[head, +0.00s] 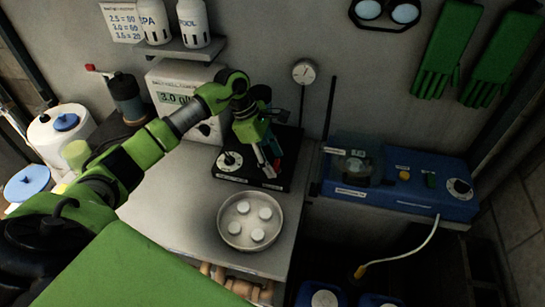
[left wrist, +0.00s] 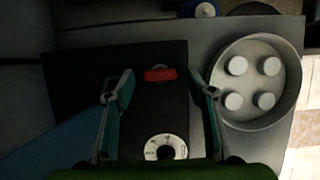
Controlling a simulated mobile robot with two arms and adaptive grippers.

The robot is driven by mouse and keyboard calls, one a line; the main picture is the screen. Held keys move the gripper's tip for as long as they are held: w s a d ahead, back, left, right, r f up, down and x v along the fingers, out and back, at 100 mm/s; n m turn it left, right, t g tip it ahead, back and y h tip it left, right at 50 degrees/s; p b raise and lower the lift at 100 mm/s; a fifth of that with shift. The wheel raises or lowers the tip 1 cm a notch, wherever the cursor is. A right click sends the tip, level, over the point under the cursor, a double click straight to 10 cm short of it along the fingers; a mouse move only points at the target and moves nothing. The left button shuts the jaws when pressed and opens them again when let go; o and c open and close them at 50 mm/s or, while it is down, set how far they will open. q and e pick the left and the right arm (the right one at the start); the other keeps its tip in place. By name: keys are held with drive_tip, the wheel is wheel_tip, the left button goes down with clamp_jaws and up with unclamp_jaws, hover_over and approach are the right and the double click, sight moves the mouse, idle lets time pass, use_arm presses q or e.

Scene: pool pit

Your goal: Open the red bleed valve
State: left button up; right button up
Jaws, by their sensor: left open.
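The red bleed valve (left wrist: 160,74) shows in the left wrist view as a short red bar lying crosswise on a black base plate (left wrist: 75,68). In the head view a bit of its red (head: 277,166) shows beside the fingers. My left gripper (head: 266,160) points down over the black plate. In the left wrist view its fingers (left wrist: 160,84) are spread apart, one on each side of the red bar, with visible gaps to both. Nothing is held. How high the fingertips are above the bar is hard to tell. My right gripper is not in view.
A round dial (head: 230,161) sits on the plate's near left corner. A metal dish (head: 224,236) with several white tablets stands in front. A blue pump unit (head: 400,180) is to the right, a display box (head: 160,82) behind my left arm. The grey counter (head: 180,195) is clear left of the dish.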

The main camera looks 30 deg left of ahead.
use_arm(q)
drive_tip(key=c, duration=1.1)
